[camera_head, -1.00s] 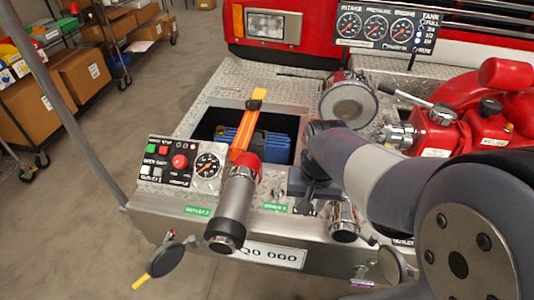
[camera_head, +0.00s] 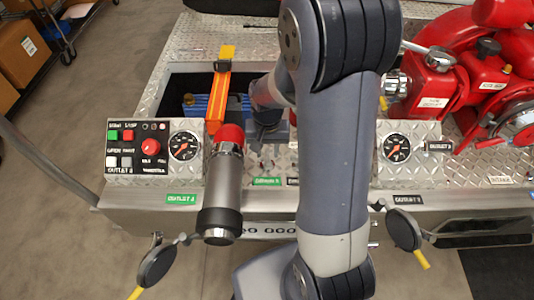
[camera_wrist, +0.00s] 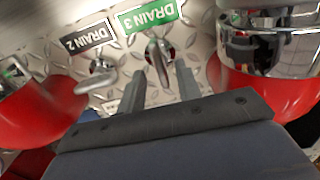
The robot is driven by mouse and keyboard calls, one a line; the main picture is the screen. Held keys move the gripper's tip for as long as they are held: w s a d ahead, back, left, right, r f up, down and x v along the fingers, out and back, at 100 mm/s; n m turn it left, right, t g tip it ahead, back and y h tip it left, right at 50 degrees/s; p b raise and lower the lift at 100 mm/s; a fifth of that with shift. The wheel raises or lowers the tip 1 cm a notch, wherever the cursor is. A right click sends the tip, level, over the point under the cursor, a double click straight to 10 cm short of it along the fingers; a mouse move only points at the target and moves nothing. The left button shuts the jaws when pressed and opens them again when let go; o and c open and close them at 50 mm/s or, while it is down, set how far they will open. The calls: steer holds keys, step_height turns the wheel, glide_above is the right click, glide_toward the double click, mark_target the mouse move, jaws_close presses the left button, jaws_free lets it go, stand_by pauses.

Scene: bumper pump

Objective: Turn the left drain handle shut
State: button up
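In the wrist view, a small metal drain handle (camera_wrist: 157,54) hangs below a green drain label (camera_wrist: 149,15). A second metal handle (camera_wrist: 98,76) is left of it, below a black label (camera_wrist: 87,38). My gripper (camera_wrist: 160,84) is open, its two grey fingers apart, with the green-labelled handle lined up with the gap between them. I cannot tell whether the fingertips reach past its sides.
A chrome outlet pipe (camera_head: 222,190) with a red collar stands left of my arm. In the wrist view, chrome-and-red fittings crowd both sides. A button panel (camera_head: 138,148), gauges (camera_head: 396,148) and a red pump (camera_head: 440,80) surround the arm. Hanging caps (camera_head: 157,266) and (camera_head: 404,230) flank it.

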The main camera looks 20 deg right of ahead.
steer(key=shift+f, duration=1.25)
steer(key=shift+c, duration=0.3)
jaws_close()
